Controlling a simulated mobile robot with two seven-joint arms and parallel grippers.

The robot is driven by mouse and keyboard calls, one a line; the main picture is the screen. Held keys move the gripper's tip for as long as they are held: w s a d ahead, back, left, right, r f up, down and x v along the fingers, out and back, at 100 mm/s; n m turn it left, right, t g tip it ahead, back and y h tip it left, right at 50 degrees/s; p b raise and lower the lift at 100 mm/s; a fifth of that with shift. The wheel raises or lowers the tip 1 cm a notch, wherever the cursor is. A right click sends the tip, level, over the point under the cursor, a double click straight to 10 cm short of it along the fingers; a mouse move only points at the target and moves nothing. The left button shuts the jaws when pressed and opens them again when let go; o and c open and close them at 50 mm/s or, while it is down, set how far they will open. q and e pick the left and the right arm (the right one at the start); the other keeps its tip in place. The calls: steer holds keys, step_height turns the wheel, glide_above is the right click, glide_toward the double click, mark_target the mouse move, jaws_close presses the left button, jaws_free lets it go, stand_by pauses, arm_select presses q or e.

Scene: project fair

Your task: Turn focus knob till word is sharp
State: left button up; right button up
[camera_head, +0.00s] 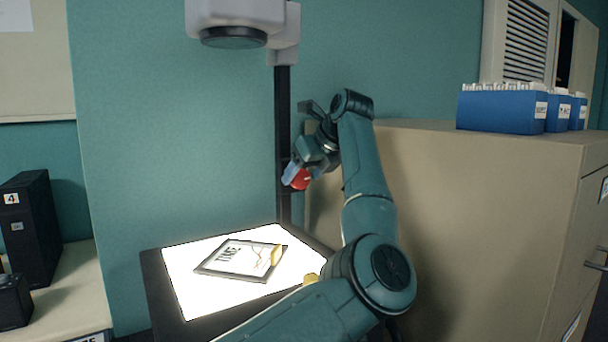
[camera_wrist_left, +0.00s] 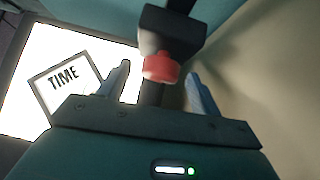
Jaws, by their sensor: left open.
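The red focus knob (camera_head: 301,181) is on the dark column of the overhead projector stand (camera_head: 283,110). In the left wrist view the knob (camera_wrist_left: 161,68) sits on a dark block. My left gripper (camera_head: 303,174) is at the knob with its fingers apart. In the wrist view the fingers (camera_wrist_left: 160,84) stand either side of the knob, with gaps showing; I cannot tell exactly how deep the knob sits between them. My right gripper is out of view.
The projector head (camera_head: 235,25) hangs above. A beige cabinet (camera_head: 460,220) stands close on the right, with blue boxes (camera_head: 500,111) on top.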

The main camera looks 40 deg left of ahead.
arm_select(q)
steer(key=shift+a+f, duration=0.25)
steer(key=shift+c, duration=0.3)
